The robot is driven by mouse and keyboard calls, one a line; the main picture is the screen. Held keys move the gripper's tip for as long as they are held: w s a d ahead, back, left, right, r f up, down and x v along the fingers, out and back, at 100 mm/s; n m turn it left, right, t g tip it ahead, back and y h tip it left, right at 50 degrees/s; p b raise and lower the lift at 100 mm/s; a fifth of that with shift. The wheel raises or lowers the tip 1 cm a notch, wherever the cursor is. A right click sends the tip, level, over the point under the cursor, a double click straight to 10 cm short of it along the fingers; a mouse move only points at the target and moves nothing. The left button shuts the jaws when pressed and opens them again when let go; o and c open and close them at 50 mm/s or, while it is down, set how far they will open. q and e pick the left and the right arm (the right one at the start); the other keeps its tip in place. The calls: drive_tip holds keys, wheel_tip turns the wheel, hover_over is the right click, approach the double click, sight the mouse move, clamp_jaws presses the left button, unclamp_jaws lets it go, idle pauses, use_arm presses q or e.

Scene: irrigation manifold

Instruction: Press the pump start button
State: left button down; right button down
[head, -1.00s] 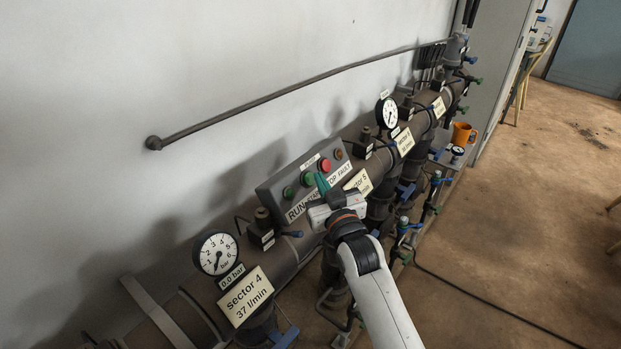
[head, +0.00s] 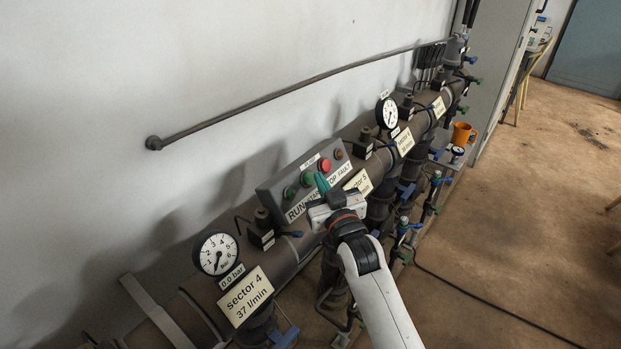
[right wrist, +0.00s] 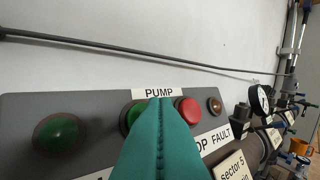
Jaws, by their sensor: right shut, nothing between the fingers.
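The grey pump control box (head: 270,190) is mounted on the manifold, with a RUN / START / STOP / FAULT label strip along its lower edge. The start button (head: 307,179) is green and sits between the green run lamp (head: 290,192) and the red stop button (head: 324,165). In the right wrist view the start button (right wrist: 128,118) is mostly hidden behind my green fingertips. My right gripper (head: 322,183) is shut and empty, with its tips at or just in front of the start button; I cannot tell whether they touch. My left gripper is not in view.
A pressure gauge (head: 216,253) reading 0.0 bar and the sector 4 plate (head: 245,297) are left of my arm. The sector 5 plate (head: 358,182), valves and pipes run to the back right. An orange mug (head: 461,134) stands further back. The floor at right is open.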

drive_tip(key=shift+f, duration=0.1)
drive_tip(key=shift+w+a+f, duration=0.1)
drive_tip(key=shift+w+a, duration=0.1)
drive_tip(key=shift+a, duration=0.1)
drive_tip(key=shift+w+a+f+b, duration=0.25)
drive_tip(key=shift+a+f+b, duration=0.05)
drive_tip(key=shift+a+b, duration=0.15)
idle(1.1)
drive_tip(key=shift+d+r, duration=0.1)
drive_tip(key=shift+s+d+r+p, duration=0.35)
drive_tip(key=shift+s+d+p, duration=0.25)
drive_tip(key=shift+p, duration=0.45)
drive_tip(key=shift+w, duration=0.15)
